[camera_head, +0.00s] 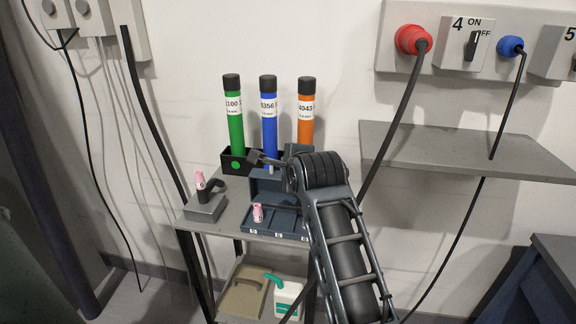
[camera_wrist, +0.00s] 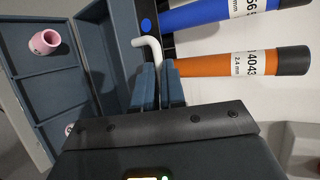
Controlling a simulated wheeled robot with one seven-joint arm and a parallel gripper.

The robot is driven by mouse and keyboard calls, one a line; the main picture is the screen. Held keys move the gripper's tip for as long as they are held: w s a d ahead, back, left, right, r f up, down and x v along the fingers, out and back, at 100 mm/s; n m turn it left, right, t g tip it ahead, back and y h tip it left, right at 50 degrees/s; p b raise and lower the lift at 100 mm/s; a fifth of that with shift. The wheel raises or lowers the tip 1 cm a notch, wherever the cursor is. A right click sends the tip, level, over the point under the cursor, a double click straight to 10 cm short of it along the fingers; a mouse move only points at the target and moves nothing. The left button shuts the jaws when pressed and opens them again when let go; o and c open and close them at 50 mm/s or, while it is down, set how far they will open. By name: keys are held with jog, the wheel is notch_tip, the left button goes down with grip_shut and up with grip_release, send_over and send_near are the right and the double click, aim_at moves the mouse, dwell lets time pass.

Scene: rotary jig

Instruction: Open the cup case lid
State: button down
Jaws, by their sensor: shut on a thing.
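The cup case (camera_head: 275,222) is a blue-grey box on the small table, with its compartments exposed. Its lid (camera_head: 265,186) stands raised at the back; it also shows in the wrist view (camera_wrist: 108,55). A pink cup (camera_head: 258,212) sits in a compartment, seen also in the wrist view (camera_wrist: 44,42). My gripper (camera_wrist: 158,85) is shut on a pale bent handle (camera_wrist: 150,45) at the lid's edge.
A black holder (camera_head: 234,162) with green, blue and orange tubes stands close behind the lid. A torch on a grey block (camera_head: 206,208) stands at left. A grey wall shelf (camera_head: 465,148) with hanging cables is at right. A lower shelf holds a bottle (camera_head: 288,298).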

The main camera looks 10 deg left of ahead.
jog(key=shift+w+r, duration=0.2)
jog(key=shift+r, duration=0.55)
jog(key=c, duration=1.3)
grip_release()
jog(key=shift+o, duration=0.4)
jog(key=shift+s+f, duration=0.1)
jog(key=shift+f, duration=0.1)
jog(key=shift+f, duration=0.15)
jog(key=v, duration=0.8)
jog(key=shift+b, duration=0.45)
